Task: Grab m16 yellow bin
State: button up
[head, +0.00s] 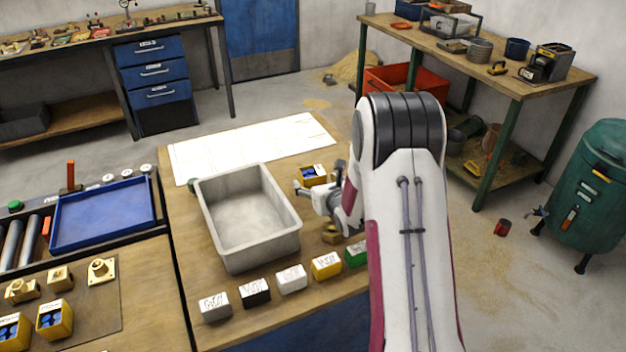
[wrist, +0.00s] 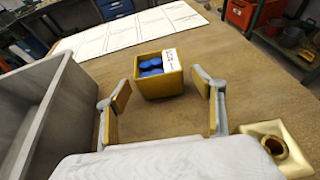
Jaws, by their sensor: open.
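A small yellow bin (head: 311,180) stands on the wooden table, right of the large grey tub. In the wrist view this yellow bin (wrist: 160,87) holds blue round pieces and a white card whose print I cannot read. My gripper (wrist: 163,100) is open and empty. Its two fingers point toward the bin, which lies ahead between their lines and looks untouched. In the head view my gripper (head: 320,188) is just in front of the bin, partly hidden by my arm. Another yellow box (head: 326,267) with a scribbled white top stands in the front row.
The grey tub (head: 288,238) stands close left of my gripper. A brass fitting (wrist: 275,148) lies close on the right. White sheets (head: 250,146) lie behind the bin. Grey, black, white and green boxes share the front row. More yellow bins (head: 56,322) with blue pieces stand front left.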

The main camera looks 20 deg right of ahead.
aim_at(316, 182)
jog(key=shift+x, duration=1.8)
jog(key=c, duration=1.2)
